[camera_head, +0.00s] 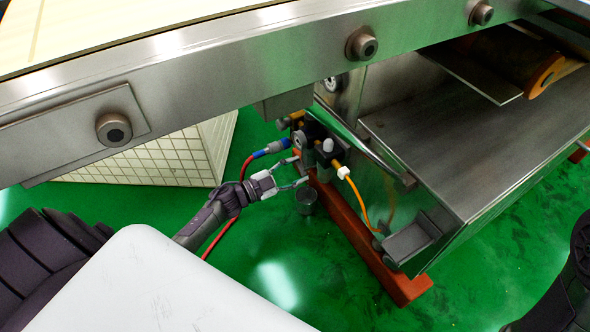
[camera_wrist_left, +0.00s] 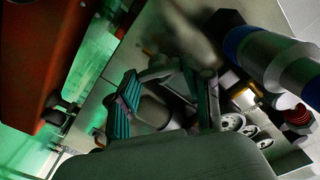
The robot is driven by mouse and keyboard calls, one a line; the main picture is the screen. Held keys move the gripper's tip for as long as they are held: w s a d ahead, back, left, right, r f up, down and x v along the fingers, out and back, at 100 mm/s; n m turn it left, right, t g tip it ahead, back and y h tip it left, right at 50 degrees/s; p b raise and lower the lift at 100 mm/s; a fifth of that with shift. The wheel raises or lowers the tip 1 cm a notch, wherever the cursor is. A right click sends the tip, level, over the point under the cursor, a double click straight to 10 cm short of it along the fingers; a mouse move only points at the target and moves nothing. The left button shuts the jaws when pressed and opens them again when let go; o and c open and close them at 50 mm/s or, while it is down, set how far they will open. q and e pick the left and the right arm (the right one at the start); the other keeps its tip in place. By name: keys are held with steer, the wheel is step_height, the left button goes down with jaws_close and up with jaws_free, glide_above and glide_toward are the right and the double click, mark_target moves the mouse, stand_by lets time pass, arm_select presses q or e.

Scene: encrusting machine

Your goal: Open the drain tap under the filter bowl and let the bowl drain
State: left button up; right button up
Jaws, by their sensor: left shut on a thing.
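The air service unit (camera_head: 318,142) with the filter bowl hangs at the near end of the steel machine, in the middle of the head view. My left gripper (camera_head: 299,172) reaches in from the left to just under this unit. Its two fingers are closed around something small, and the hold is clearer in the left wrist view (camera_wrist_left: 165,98). There a dark rounded part (camera_wrist_left: 154,110), apparently the drain tap at the bowl's lower end, sits between the teal-padded fingers. The tap is mostly hidden in the head view. I cannot tell whether it is open, and no water shows. My right gripper is out of view.
A small grey cup (camera_head: 306,201) stands below the unit. A red hose with a blue fitting (camera_head: 271,149) joins its left side, and an orange tube (camera_head: 358,200) runs off its right. A red beam (camera_head: 365,250) lies along the floor. A steel rail (camera_head: 230,62) crosses above.

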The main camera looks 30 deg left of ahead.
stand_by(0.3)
arm_select(q)
steer(key=o, duration=1.2)
steer(key=shift+c, duration=0.2)
steer(key=shift+s, duration=0.1)
steer(key=v, duration=1.2)
